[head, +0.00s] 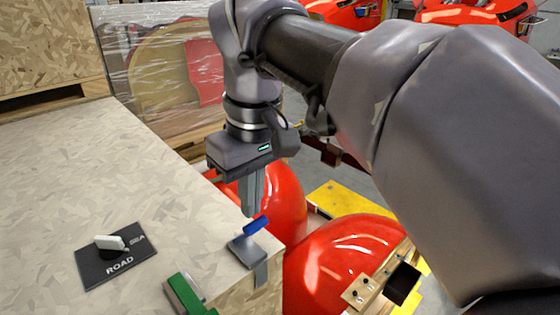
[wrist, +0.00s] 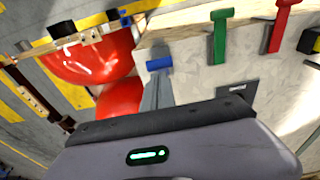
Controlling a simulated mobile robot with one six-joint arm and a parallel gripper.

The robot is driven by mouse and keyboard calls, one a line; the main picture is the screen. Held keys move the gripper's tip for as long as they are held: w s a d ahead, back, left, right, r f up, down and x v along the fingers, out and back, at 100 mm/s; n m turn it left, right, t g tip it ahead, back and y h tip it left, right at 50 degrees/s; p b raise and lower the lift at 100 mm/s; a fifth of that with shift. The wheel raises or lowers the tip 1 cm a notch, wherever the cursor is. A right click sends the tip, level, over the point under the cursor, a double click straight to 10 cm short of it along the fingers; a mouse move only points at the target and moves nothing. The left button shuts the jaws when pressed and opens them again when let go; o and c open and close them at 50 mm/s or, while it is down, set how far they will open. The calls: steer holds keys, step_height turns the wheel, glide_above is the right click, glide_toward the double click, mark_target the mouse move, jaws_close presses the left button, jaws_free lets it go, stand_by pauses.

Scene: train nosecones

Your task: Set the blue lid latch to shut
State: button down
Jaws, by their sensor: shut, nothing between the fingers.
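The blue lid latch (head: 256,226) is a short blue grip on a grey metal plate (head: 244,252), at the corner of the pale wooden crate lid (head: 60,190). The plate's tab bends down over the crate's edge. The blue grip also shows in the wrist view (wrist: 159,64), just beyond my fingertips. My gripper (head: 250,212) points down, shut and empty, right beside the blue grip. I cannot tell whether the fingers touch it. In the wrist view my gripper (wrist: 156,82) hides most of the latch plate.
A green latch (head: 186,296) sits nearby along the same edge, and a red latch (wrist: 284,22) lies beyond it. A black ROAD/SEA plate with a white knob (head: 110,242) is on the lid. Red nosecones (head: 340,262) stand beside the crate. A wrapped crate (head: 160,55) stands behind.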

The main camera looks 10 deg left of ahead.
steer(key=shift+s, duration=0.35)
steer(key=shift+w, duration=0.1)
steer(key=shift+f, duration=0.1)
